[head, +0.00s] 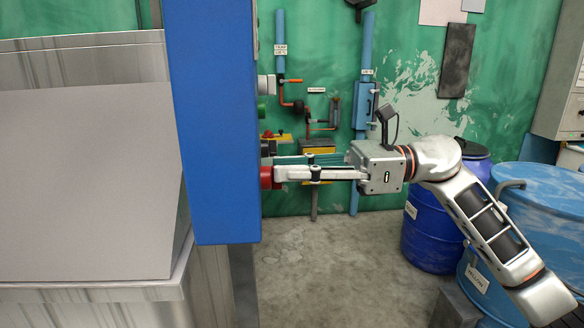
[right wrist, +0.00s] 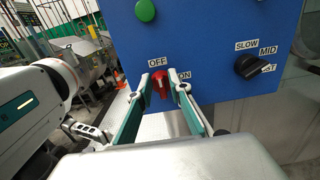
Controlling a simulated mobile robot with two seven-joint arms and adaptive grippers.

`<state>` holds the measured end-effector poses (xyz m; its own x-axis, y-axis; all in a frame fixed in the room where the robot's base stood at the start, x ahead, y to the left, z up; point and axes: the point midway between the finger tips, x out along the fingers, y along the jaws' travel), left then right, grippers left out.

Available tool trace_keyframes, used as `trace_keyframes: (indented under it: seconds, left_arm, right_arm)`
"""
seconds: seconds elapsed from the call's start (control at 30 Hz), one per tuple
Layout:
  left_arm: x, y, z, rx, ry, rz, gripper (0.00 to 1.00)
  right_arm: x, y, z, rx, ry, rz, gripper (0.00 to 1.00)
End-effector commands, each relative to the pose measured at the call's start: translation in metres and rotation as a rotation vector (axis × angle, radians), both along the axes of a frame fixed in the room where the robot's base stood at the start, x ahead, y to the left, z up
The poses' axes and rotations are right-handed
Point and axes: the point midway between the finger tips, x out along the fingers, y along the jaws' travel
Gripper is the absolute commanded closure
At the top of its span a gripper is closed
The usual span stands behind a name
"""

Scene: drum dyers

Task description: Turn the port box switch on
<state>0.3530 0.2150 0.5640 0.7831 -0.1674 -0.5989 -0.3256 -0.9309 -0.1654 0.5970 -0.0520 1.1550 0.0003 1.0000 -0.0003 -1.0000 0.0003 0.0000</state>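The blue control box (head: 212,120) stands in the middle left of the head view, seen edge-on. It also fills the top of the right wrist view (right wrist: 215,50). Its red rotary switch (right wrist: 160,84) sits between "OFF" and "ON" labels, low on the panel; the red part (head: 266,177) shows at the box's right edge in the head view. My right gripper (right wrist: 163,87) has one finger on each side of the red switch, spread apart. Whether a finger touches the switch is hard to tell. My left gripper is not in view.
A green button (right wrist: 145,10) and a black SLOW/MID selector (right wrist: 252,66) are on the same panel. Blue drums (head: 432,230) stand behind my right arm. Pipes and valves line the green wall. The concrete floor (head: 325,265) below the gripper is clear.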

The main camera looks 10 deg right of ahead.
Motion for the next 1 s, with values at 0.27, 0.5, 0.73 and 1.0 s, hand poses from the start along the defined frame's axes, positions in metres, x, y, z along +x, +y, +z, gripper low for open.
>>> trace_keyframes:
  seconds: [0.27,0.5,0.73,1.0]
  left_arm:
    - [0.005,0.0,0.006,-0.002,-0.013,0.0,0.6]
    - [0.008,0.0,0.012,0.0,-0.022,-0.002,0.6]
    - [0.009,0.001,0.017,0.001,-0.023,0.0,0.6]
    - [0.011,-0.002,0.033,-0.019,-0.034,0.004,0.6]
  right_arm:
    - [0.0,0.0,0.0,0.0,0.001,0.0,1.0]
    - [0.0,0.0,0.002,0.0,0.045,-0.001,1.0]
    - [0.002,0.0,0.004,-0.001,0.181,0.0,1.0]
    - [0.006,-0.001,0.004,-0.001,0.429,-0.002,1.0]
